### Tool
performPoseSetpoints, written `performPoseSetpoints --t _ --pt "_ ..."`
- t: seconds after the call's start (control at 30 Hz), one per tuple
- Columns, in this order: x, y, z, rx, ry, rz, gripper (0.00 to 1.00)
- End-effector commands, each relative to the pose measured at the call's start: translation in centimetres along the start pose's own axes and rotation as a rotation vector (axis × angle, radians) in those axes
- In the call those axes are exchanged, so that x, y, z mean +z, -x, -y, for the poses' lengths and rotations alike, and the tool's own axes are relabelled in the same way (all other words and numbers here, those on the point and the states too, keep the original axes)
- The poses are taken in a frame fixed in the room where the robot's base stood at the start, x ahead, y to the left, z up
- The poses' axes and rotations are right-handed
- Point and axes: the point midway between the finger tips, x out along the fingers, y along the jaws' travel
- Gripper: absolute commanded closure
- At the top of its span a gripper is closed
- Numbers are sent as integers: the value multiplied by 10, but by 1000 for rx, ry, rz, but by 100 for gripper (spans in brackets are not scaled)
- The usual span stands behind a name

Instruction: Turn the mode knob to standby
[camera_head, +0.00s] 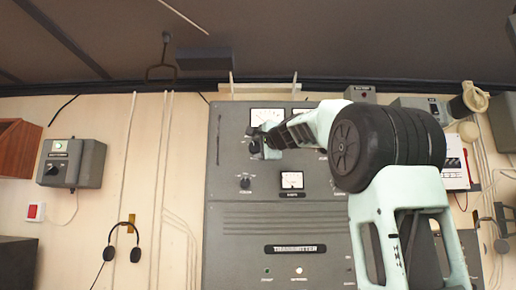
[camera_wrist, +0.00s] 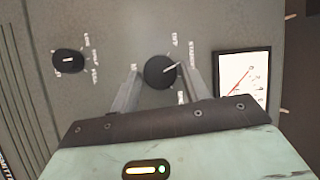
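The mode knob (camera_wrist: 157,74) is a round black dial on the grey panel. Its white pointer line points right and slightly up in the wrist view, toward the right finger. Small white labels surround it; one at upper right seems to read STANDBY, but they are hard to read. My gripper (camera_wrist: 160,68) is open, with one finger on each side of the knob and a visible gap beside it. I cannot tell whether either finger touches it. In the head view my gripper (camera_head: 262,146) is at the panel's upper left and hides most of the knob.
A second black knob (camera_wrist: 68,60) lies to the left in the wrist view. A white-faced meter (camera_wrist: 236,90) is close on the right. The transmitter panel (camera_head: 230,240) has another small meter (camera_head: 292,180) lower down. A headset (camera_head: 122,240) and grey switch box (camera_head: 72,163) are left.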

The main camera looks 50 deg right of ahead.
Motion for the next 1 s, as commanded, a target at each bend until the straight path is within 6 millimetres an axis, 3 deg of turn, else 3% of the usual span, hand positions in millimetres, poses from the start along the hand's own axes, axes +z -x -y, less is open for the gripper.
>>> performPoseSetpoints --t 0.33,0.47,1.0 --pt "0 1 0 0 1 0 40" --pt "0 11 -1 -1 2 -1 40" --pt "0 131 -2 -3 2 -2 40"
